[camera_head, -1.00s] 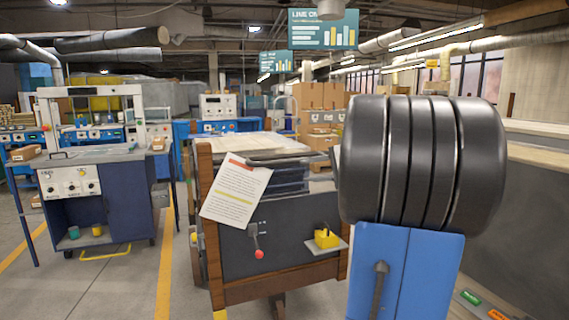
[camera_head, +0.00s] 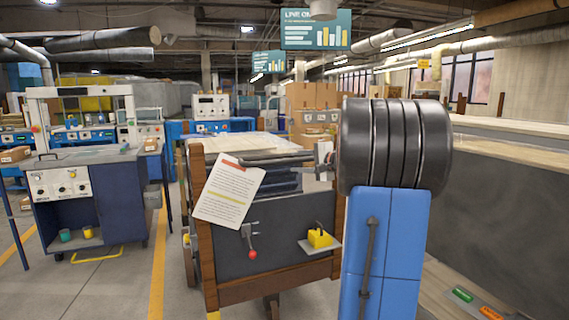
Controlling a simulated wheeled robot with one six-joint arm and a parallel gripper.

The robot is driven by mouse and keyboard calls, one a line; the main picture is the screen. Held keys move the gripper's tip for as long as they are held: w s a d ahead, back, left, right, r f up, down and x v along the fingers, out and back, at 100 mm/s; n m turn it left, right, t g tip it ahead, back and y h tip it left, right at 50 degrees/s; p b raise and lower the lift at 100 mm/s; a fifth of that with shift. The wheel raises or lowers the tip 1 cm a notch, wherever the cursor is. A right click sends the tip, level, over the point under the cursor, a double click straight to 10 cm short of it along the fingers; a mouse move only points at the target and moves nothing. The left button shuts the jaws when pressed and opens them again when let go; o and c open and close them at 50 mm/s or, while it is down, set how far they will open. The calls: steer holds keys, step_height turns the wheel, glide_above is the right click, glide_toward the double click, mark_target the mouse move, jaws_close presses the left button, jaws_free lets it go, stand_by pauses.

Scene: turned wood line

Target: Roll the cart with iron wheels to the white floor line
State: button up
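A cart (camera_head: 285,228) with a wooden frame and dark end panel stands close ahead, left of my arm. A paper sheet (camera_head: 228,192), a red-knobbed lever (camera_head: 250,242) and a small shelf with a yellow block (camera_head: 319,237) are on this end. Part of a dark wheel (camera_head: 271,304) shows below; its material is unclear. My blue and black arm stands at the right. A grey block at its left, seemingly my gripper (camera_head: 324,160), is at the cart's top right corner, beside grey bars (camera_head: 277,158). Its fingers cannot be made out. No white floor line shows.
A blue machine bench (camera_head: 80,200) stands at the left, with a yellow floor line (camera_head: 158,250) between it and the cart. Cardboard boxes (camera_head: 310,105) are stacked behind. A long dark-sided counter (camera_head: 500,200) runs along the right. Grey floor shows at the front left.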

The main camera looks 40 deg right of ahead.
mark_target(287, 161)
steer(key=x, duration=0.7)
steer(key=shift+w, duration=0.15)
jaws_close()
